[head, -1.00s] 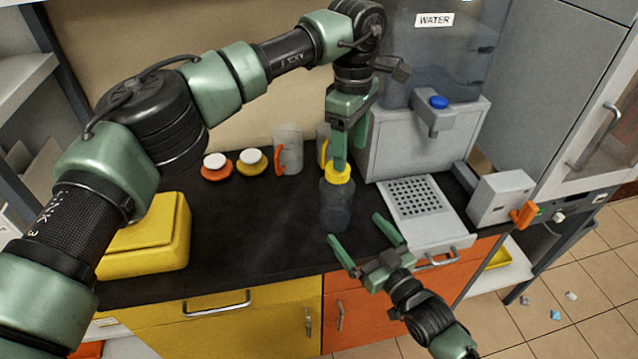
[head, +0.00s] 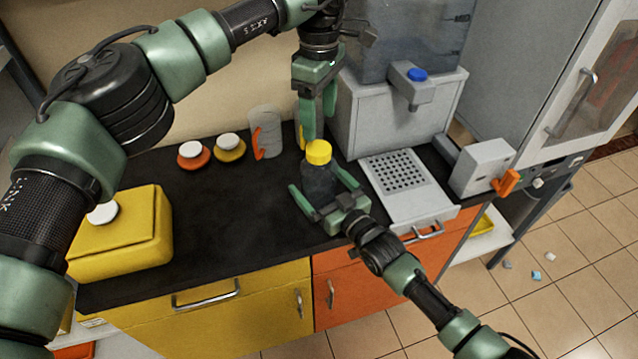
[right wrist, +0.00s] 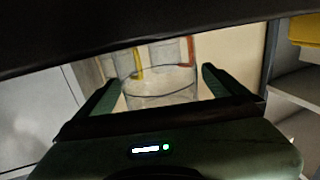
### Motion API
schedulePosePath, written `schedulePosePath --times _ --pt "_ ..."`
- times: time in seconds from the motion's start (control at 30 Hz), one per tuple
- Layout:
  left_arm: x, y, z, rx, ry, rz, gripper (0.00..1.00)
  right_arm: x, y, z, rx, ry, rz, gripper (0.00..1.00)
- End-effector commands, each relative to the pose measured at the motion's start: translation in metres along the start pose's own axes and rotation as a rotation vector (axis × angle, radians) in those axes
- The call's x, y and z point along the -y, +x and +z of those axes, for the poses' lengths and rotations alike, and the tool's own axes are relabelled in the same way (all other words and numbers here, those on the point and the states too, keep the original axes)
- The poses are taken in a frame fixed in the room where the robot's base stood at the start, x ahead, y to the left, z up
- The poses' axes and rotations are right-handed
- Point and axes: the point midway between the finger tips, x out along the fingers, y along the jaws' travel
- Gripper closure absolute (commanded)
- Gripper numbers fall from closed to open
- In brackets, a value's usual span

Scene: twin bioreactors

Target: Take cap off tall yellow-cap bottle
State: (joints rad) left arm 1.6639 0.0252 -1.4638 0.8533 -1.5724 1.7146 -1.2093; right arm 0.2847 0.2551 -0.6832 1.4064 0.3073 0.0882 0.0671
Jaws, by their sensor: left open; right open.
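The tall bottle (head: 318,187) is dark and see-through, with a yellow cap (head: 318,152) on top. It stands upright on the black counter. My left gripper (head: 319,122) is open and points down from above; its fingertips are just over or behind the cap, and I cannot tell if they touch it. My right gripper (head: 322,192) is open and low, with one finger on each side of the bottle's body. In the right wrist view a clear cylinder (right wrist: 162,88), apparently the bottle, shows between the open fingers (right wrist: 160,80).
A water dispenser (head: 385,120) with a drip tray (head: 405,190) stands right of the bottle. A mug with an orange handle (head: 265,130) and two white-knobbed lids (head: 193,154) (head: 229,147) are behind left. A yellow box (head: 122,240) sits on the left. The counter between is clear.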

Motion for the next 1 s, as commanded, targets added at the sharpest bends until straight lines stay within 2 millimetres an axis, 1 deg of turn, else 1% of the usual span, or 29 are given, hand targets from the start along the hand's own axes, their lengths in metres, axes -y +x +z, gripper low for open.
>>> schedulePosePath --times 0.1,0.13,0.17,0.2,0.27,0.3,0.37,0.4,0.47,0.5,0.57,0.67,0.77,1.0 --pt "0.0000 -0.0001 -0.0001 0.000 0.000 0.000 0.35 0.0002 -0.0001 0.0000 0.000 0.000 0.000 0.00" --pt "0.0000 -0.0001 -0.0001 0.000 0.000 0.000 0.35 0.0002 -0.0001 0.0000 0.000 0.000 0.000 0.06" --pt "0.0000 -0.0001 -0.0001 0.000 0.000 0.000 0.35 0.0002 -0.0001 0.0000 0.000 0.000 0.000 0.14" --pt "0.0000 -0.0001 -0.0001 0.000 0.000 0.000 0.35 0.0002 -0.0002 0.0000 0.000 0.001 0.000 0.25" --pt "0.0000 -0.0001 -0.0001 0.000 0.000 0.000 0.35 0.0002 -0.0002 0.0001 0.000 0.001 0.000 0.42" --pt "0.0000 0.0000 -0.0002 0.000 0.000 0.000 0.35 0.0002 -0.0003 0.0001 0.000 0.001 0.000 0.53" --pt "0.0000 0.0000 -0.0002 0.000 0.000 0.000 0.35 0.0002 -0.0003 0.0003 0.000 0.001 0.000 0.70" --pt "0.0000 0.0000 -0.0002 0.000 0.000 0.000 0.35 0.0002 -0.0003 0.0003 0.000 0.001 0.000 0.81" --pt "0.0000 0.0000 -0.0001 0.000 0.000 0.000 0.35 0.0002 -0.0004 0.0003 0.000 0.001 0.000 0.96" --pt "0.0000 0.0000 -0.0001 0.000 0.001 0.000 0.35 0.0002 -0.0004 0.0004 0.000 0.001 0.000 1.00" --pt "0.0000 0.0000 -0.0001 0.000 0.011 0.000 0.35 0.0001 -0.0004 0.0004 0.000 0.001 0.000 1.00" --pt "0.0000 0.0002 0.0003 0.001 0.083 0.000 0.35 0.0001 -0.0004 0.0003 0.000 0.001 0.000 1.00" --pt "-0.0002 0.0002 0.0006 0.002 0.235 0.001 0.35 0.0001 -0.0005 0.0003 0.000 0.001 0.000 1.00" --pt "-0.0001 0.0003 0.0006 0.002 0.743 0.000 0.35 0.0000 -0.0004 0.0003 0.000 0.001 0.000 1.00"
